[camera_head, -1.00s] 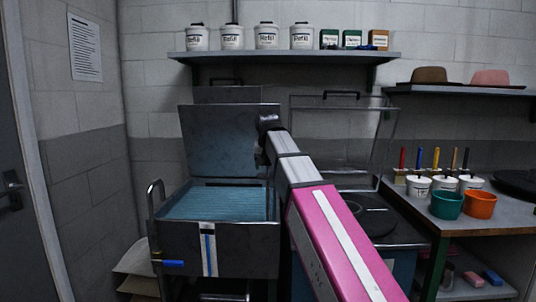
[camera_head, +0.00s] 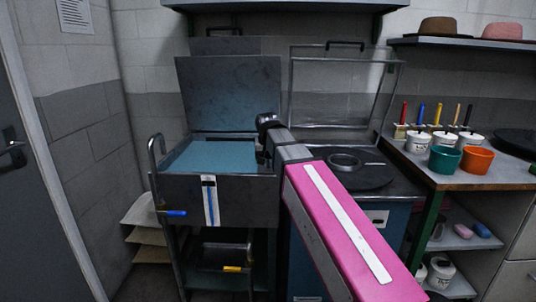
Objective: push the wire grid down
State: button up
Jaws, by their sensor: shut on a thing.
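The open metal tank (camera_head: 245,212) stands left of centre with its lid (camera_head: 228,95) raised. A flat blue surface (camera_head: 212,156) shows inside it, and no separate wires of the wire grid can be made out there. My gripper (camera_head: 263,157) is a small dark shape at the tank's right inner edge, below the black wrist of my arm. It is shut on the wire grid's right side; the fingertips and the held part are mostly hidden in shadow and behind my arm.
A bent metal rail and blue-handled lever (camera_head: 172,213) are at the tank's left. A round black plate (camera_head: 352,170) lies to the right under a clear raised cover. A bench with buckets (camera_head: 475,160) and brushes stands further right.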

jog(key=shift+s+f, duration=0.1)
jog(key=shift+f, duration=0.1)
jog(key=o, duration=1.3)
jog(key=shift+r, duration=0.15)
jog(key=v, duration=1)
jog(key=shift+r, duration=0.25)
jog(key=shift+s, duration=0.1)
